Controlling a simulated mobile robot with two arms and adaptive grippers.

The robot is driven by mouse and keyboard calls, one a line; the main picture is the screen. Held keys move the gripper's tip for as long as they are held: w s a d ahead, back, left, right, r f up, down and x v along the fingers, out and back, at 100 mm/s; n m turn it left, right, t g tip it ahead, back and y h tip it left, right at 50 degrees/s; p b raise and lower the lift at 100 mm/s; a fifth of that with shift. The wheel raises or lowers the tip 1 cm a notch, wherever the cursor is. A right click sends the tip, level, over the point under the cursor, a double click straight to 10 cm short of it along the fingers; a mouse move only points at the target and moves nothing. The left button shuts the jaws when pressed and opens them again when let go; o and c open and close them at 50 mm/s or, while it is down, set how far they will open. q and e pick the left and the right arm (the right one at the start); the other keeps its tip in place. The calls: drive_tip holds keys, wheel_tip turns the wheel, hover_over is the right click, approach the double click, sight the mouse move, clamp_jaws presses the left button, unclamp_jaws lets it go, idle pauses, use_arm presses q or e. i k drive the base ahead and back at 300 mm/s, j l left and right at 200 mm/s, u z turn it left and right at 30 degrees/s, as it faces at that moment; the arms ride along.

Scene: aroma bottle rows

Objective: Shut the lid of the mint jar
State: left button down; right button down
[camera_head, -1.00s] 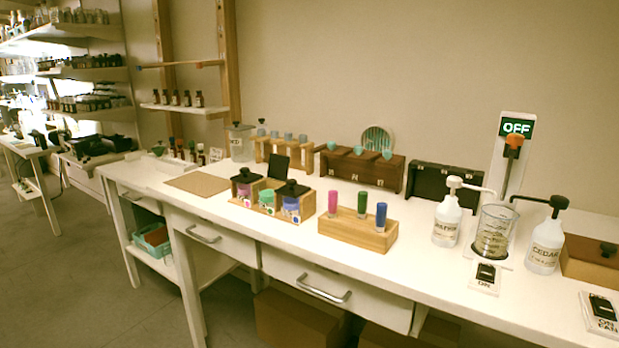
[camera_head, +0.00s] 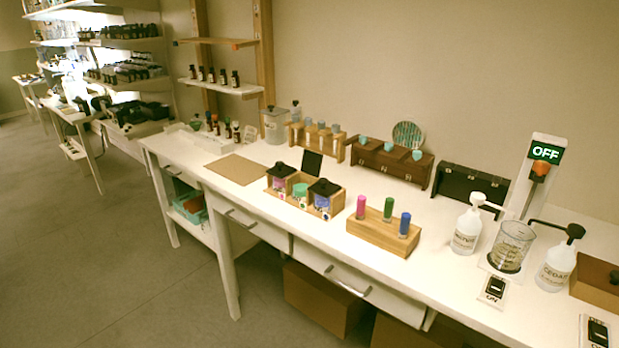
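A wooden tray (camera_head: 338,206) stands on the white table, left of centre, with three jars in it. The left jar is pink (camera_head: 279,183) and the right jar is blue-purple (camera_head: 321,202); both have black lids on top. The middle jar is green (camera_head: 300,190), likely the mint one, though I cannot read its label. A dark square plate (camera_head: 312,163) stands upright behind the green jar and looks like its raised lid; the hinge is too small to make out. Neither of my grippers is in view.
A wooden block (camera_head: 380,235) with pink, green and blue vials stands right of the tray. Behind are a wooden rack (camera_head: 316,142) and a dark brown box (camera_head: 390,164). A brown mat (camera_head: 237,169) lies left. Pump bottles and a beaker (camera_head: 510,246) stand right.

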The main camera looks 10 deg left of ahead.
sight(311, 161)
drive_tip(key=i+j+z, duration=0.1)
drive_tip(key=z, duration=0.3)
drive_tip(key=j+z, duration=0.4)
drive_tip(key=i+j+z, duration=0.1)
drive_tip(key=z, duration=0.3)
